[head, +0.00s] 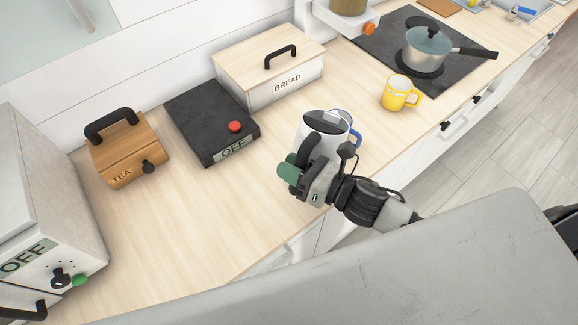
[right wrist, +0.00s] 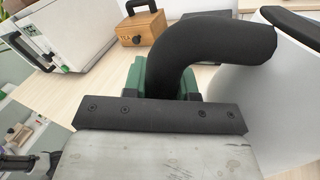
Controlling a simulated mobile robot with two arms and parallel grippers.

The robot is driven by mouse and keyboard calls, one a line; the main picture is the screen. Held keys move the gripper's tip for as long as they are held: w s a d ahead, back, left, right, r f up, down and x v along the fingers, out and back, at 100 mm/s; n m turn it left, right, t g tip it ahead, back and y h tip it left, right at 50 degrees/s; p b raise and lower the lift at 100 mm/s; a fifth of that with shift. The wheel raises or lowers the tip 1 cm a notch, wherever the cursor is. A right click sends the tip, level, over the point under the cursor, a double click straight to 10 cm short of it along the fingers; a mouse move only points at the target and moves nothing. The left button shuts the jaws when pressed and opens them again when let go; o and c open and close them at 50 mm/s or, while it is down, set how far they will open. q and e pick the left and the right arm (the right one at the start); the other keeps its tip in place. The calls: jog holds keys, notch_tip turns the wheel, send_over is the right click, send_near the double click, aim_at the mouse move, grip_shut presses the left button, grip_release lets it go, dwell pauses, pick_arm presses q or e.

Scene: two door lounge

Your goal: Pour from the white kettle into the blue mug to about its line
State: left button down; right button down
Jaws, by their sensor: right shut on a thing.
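The white kettle (head: 318,127) is in the middle of the head view, near the counter's front edge. My right gripper (head: 299,176), with green fingertips, is shut on its black handle. The curved handle (right wrist: 222,45) and white body (right wrist: 255,110) fill much of the right wrist view. The kettle looks near upright; I cannot tell whether it is slightly tilted or lifted. The blue mug (head: 356,138) is just behind it and mostly hidden; only its blue handle and part of its rim show. Its line and contents are not visible. My left gripper is out of view.
A yellow mug (head: 397,94) stands farther back right, before a hob with a pot (head: 427,48). A bread box (head: 270,72), a black plate marked OFF (head: 205,115) and a tea box (head: 127,150) line the wall. Counter left of the kettle is clear.

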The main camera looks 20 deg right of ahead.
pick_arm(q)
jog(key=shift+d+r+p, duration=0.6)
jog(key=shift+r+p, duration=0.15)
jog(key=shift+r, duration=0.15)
pick_arm(e)
jog(key=shift+w+d+r+m, duration=0.25)
jog(key=shift+w+r+m, duration=0.05)
jog(key=shift+r, duration=0.2)
jog(key=shift+w+d+r+m, duration=0.2)
jog(key=shift+w+r+m, duration=0.1)
jog(key=shift+r, duration=0.15)
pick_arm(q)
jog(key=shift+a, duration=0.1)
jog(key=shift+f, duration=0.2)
pick_arm(e)
jog(key=shift+w+d+f+m, duration=0.25)
jog(key=shift+w+d+m, duration=0.05)
pick_arm(q)
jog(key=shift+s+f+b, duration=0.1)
jog(key=shift+b, duration=0.2)
pick_arm(e)
jog(key=shift+w+d+f, duration=0.15)
jog(key=shift+w+d, duration=0.05)
jog(key=shift+d, duration=0.1)
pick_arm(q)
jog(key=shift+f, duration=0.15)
pick_arm(e)
jog(key=shift+d+f+m, duration=0.15)
jog(key=shift+f+m, duration=0.25)
